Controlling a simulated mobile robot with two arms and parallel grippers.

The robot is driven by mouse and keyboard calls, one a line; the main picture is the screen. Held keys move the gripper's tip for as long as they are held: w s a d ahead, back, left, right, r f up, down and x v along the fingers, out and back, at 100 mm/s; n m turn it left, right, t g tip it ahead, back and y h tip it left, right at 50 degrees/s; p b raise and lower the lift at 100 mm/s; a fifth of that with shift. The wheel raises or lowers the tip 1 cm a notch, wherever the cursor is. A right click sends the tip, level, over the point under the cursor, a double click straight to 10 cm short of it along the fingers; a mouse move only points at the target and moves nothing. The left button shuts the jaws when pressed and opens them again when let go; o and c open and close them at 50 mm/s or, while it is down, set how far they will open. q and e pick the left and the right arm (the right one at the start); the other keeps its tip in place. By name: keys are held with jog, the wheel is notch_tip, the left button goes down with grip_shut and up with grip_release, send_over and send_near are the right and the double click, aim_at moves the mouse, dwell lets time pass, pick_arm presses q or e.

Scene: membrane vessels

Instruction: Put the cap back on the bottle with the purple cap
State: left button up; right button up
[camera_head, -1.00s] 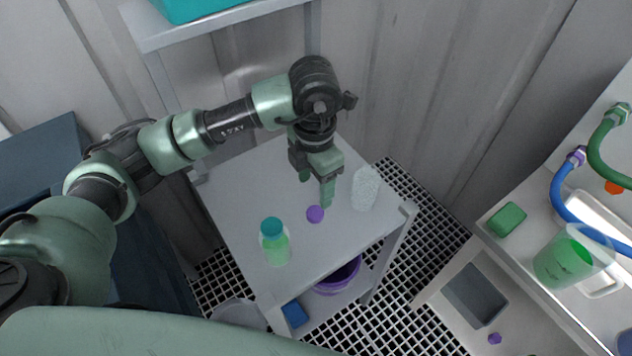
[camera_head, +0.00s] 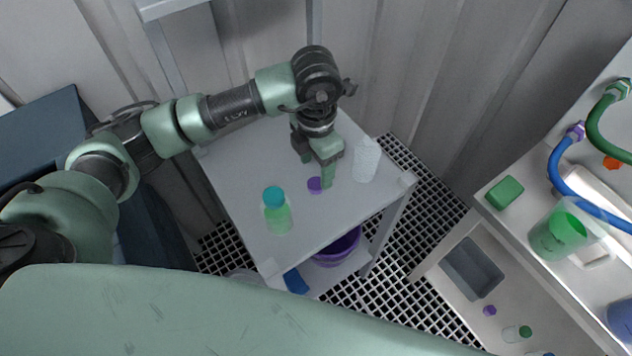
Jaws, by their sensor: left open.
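The purple cap (camera_head: 315,185) lies on the white table (camera_head: 241,176). An uncapped, clear bottle with a whitish, speckled look (camera_head: 366,160) stands at the table's right side. I cannot tell whether a finger touches the cap. My right gripper is not in view.
A bottle of green liquid with a teal cap (camera_head: 275,208) stands on the table, left of the purple cap. A purple bucket (camera_head: 337,250) is on the shelf below. The right bench holds a green-filled jug (camera_head: 556,236), a green block (camera_head: 504,193) and hoses.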

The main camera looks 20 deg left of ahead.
aim_at(316, 183)
pick_arm(q)
jog(key=f, duration=0.2)
jog(key=f+p, duration=0.1)
jog(key=f, duration=0.1)
jog(key=shift+s, duration=0.2)
jog(key=shift+f, duration=0.35)
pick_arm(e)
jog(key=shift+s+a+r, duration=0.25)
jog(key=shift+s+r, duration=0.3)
pick_arm(q)
grip_shut()
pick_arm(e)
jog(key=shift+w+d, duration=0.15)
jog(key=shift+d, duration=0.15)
